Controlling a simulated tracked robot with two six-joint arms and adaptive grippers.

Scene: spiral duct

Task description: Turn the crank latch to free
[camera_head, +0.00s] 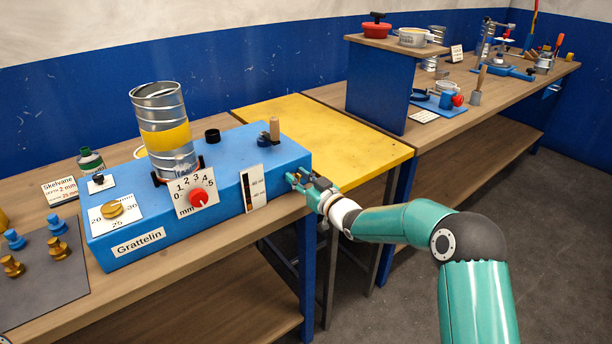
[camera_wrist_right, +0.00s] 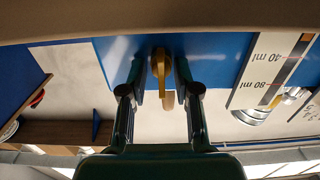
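The blue box (camera_head: 230,205) labelled Grattelin stands on the wooden bench. A crank with an upright wooden handle (camera_head: 274,130) is on its top, near the back right. A brass piece (camera_wrist_right: 160,66) shows on the box's blue wall in the right wrist view; my gripper hides it in the head view. Which part is the crank latch is not clear. My right gripper (camera_head: 303,180) is at the box's right front corner. Its fingers (camera_wrist_right: 160,88) stand open on either side of the brass piece, with a narrow gap visible.
A ribbed metal duct (camera_head: 158,105) with a yellow band stands on the box.

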